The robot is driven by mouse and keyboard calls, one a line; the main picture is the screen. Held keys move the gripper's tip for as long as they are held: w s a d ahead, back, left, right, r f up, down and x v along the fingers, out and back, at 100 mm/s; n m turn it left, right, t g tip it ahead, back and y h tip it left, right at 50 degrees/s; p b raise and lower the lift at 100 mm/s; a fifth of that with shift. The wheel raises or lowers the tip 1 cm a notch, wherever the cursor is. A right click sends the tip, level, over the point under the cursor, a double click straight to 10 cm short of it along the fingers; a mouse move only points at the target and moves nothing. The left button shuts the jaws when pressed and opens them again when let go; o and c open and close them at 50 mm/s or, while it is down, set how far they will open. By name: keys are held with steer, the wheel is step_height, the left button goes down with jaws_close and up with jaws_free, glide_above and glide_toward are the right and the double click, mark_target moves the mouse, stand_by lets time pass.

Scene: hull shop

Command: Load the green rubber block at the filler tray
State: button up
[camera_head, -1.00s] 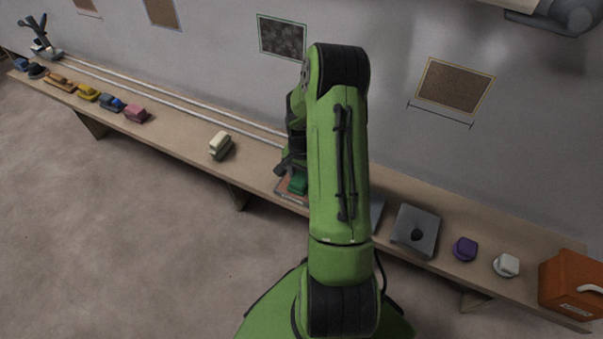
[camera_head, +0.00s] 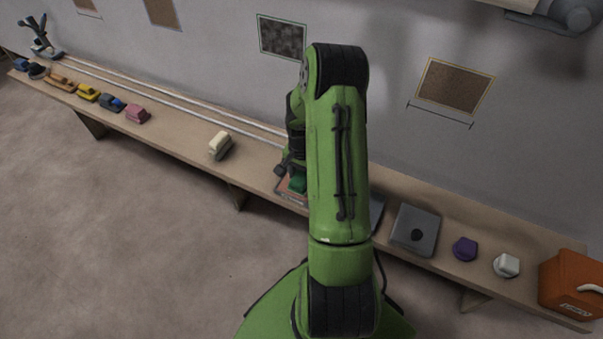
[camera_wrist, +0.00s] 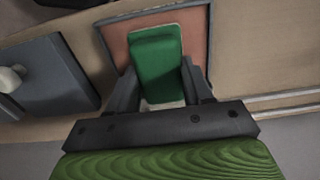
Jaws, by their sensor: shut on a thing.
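The green rubber block (camera_wrist: 158,68) is between the two fingers of my gripper (camera_wrist: 159,80) in the wrist view. A pale layer or edge shows around the block's far and near ends. My gripper is shut on the block. Behind it lies a shallow tray (camera_wrist: 115,48) with a reddish floor and grey rim. I cannot tell whether the block touches the tray floor. My arm hides the rest of the tray there.
The long bench (camera_head: 180,143) runs along the wall. A cream block (camera_head: 219,144) stands left of the tray. A grey box with a dark hole (camera_head: 415,230), a purple piece (camera_head: 465,248), a white piece (camera_head: 507,265) and an orange case (camera_head: 571,285) stand to the right.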

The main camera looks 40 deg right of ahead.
mark_target(301, 175)
steer(key=shift+r+p, duration=2.5)
steer(key=shift+r, duration=1)
steer(key=shift+f, duration=0.1)
steer(key=shift+w, duration=0.1)
